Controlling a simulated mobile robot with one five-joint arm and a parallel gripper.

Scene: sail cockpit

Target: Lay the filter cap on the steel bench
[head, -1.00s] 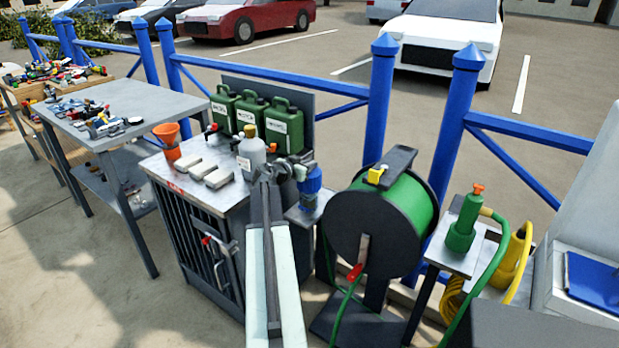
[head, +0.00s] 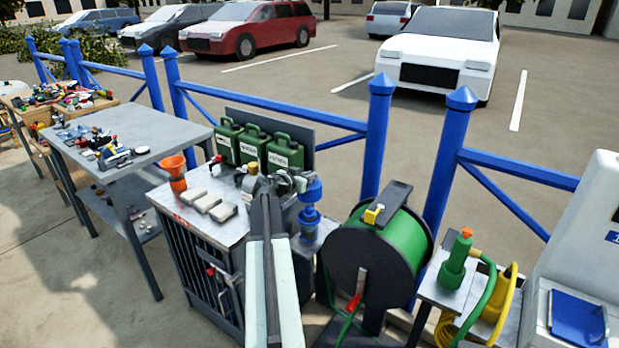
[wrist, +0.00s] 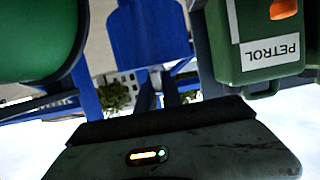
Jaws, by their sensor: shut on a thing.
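The blue filter cap (head: 312,189) is held at the end of my arm, in the head view. My gripper (head: 298,183) is shut on its left side. A blue filter body (head: 309,222) stands right below it on a small grey shelf; I cannot tell whether the cap still touches it. The steel bench (head: 155,127) is the grey table at the left, with tools and fittings on its left and front parts and a bare right part.
A cabinet (head: 230,233) with a funnel (head: 173,172), pale blocks and green fuel cans (head: 286,153) stands between bench and filter. A green hose reel (head: 385,250) is close on the right. Blue fence posts (head: 380,135) rise behind.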

